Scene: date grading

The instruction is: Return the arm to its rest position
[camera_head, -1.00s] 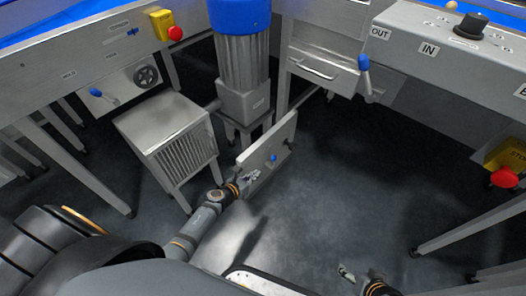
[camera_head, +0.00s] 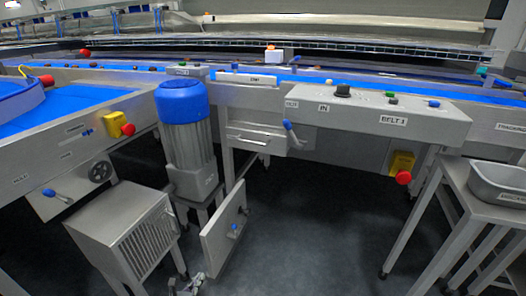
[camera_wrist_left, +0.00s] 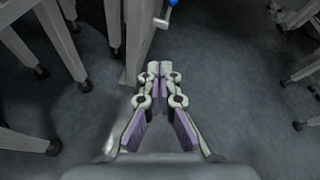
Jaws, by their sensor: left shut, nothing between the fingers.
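My left gripper (camera_head: 191,284) shows only in part at the bottom edge of the head view, below the open grey panel door. In the left wrist view the left gripper (camera_wrist_left: 160,70) points away from the camera with its fingertips together and nothing between them. Dark floor lies beyond the fingertips. My right gripper is outside both views.
A grey vented cabinet (camera_head: 128,233) stands left of the door, and a blue-capped motor (camera_head: 184,125) behind it. The conveyor frame (camera_head: 395,118) with a red stop button (camera_head: 403,177) runs across. A table with a metal tray (camera_head: 500,181) stands at right. The middle floor is open.

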